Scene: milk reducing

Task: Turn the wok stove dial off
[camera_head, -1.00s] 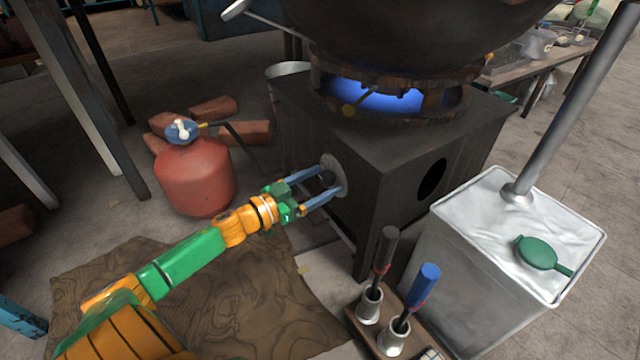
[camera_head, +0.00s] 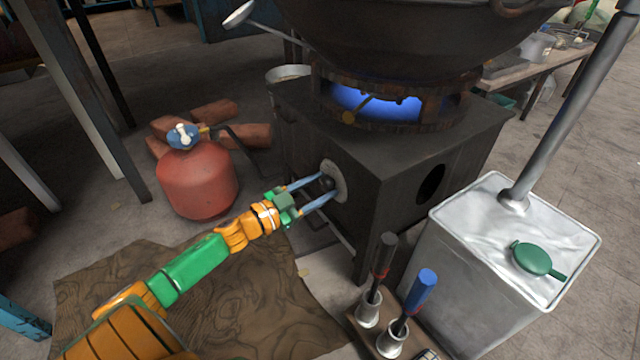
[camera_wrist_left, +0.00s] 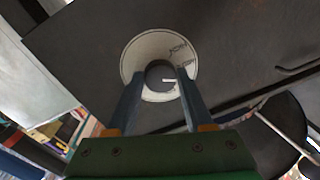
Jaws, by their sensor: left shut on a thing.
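The black box-shaped wok stove (camera_head: 400,150) stands in the middle of the head view, with a blue flame (camera_head: 375,103) burning in its ring under the wok (camera_head: 400,40). The stove dial is a small dark knob (camera_wrist_left: 160,76) on a round pale plate (camera_wrist_left: 137,55) with markings, on the stove's front face; the plate also shows in the head view (camera_head: 340,178). My left gripper (camera_head: 328,186) is shut on the dial, one finger on each side of the knob. The fingers hide part of the knob, and its exact setting is unclear. My right gripper is out of view.
A red gas cylinder (camera_head: 197,185) with a hose to the stove stands left of it, near loose bricks (camera_head: 215,110). A metal canister (camera_head: 515,250) with a pipe stands at right. A rack with two handled tools (camera_head: 421,290) is at front.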

